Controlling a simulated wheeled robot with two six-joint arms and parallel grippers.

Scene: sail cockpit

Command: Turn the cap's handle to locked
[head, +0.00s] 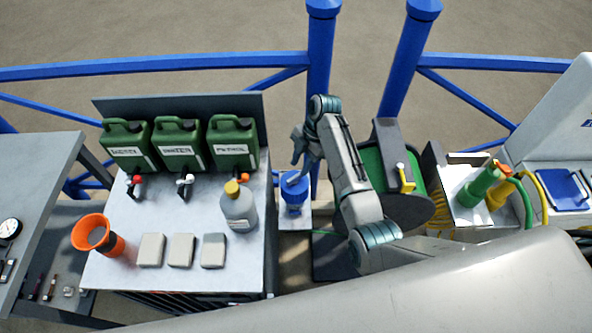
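A small blue capped object (294,195) stands on a narrow white ledge (292,220) just right of the white worktop. A lighter blue piece on its top looks like the cap's handle (293,178); it is small, and I cannot tell its locked or unlocked position. My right gripper (298,160) reaches over from the right and points down just above this cap. I cannot tell whether its fingers touch the handle or how far apart they are. My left gripper is not in view.
A green drum with a yellow lever (405,178) stands right of my arm. Blue railings (320,60) run behind.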

